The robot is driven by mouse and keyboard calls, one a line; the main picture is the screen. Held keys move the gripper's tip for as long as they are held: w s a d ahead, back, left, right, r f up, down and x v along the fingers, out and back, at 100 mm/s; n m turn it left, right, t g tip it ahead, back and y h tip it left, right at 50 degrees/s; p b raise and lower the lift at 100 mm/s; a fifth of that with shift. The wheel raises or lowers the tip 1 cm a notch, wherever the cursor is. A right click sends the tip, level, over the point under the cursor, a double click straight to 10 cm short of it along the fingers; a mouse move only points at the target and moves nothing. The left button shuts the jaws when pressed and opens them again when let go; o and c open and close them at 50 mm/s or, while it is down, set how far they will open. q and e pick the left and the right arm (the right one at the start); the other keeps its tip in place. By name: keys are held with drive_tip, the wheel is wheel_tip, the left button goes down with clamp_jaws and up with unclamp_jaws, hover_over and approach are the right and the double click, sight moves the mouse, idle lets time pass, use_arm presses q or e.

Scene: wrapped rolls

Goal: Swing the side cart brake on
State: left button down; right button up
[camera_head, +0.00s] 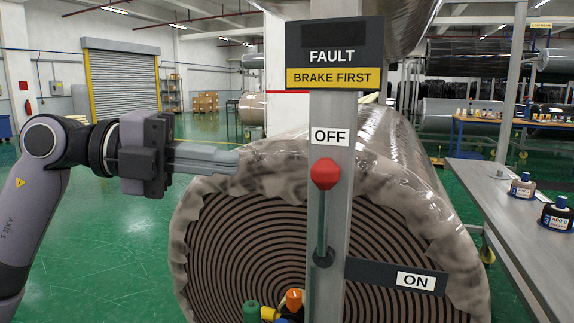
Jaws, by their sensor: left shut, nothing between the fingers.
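The brake lever has a red knob (324,173) on a grey rod (322,220), pivoted low on a grey metal post (334,270). The lever stands upright, with its knob just under the white OFF label (331,136). The ON label (415,281) is on a dark bar reaching right from near the pivot. A sign (334,55) above reads FAULT, BRAKE FIRST. My left gripper (238,162) is shut and empty, left of the knob and apart from it, pointing right in front of the wrapped roll. My right gripper is not in view.
A large wrapped roll (240,245) stands close behind the post. Coloured knobs, one of them orange (293,299), sit at the post's foot. A grey table (520,225) with small labelled spools (556,214) is at right. Open green floor (110,220) lies left.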

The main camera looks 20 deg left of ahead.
use_arm(q)
approach(324, 212)
drive_tip(key=w+d+r, duration=0.2)
drive_tip(key=d+r, duration=0.2)
drive_tip(key=shift+w+d+p, duration=0.2)
drive_tip(key=shift+w+p, duration=0.15)
drive_tip(key=shift+p, duration=0.05)
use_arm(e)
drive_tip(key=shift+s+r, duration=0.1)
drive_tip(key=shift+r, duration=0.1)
use_arm(q)
drive_tip(key=shift+r, duration=0.1)
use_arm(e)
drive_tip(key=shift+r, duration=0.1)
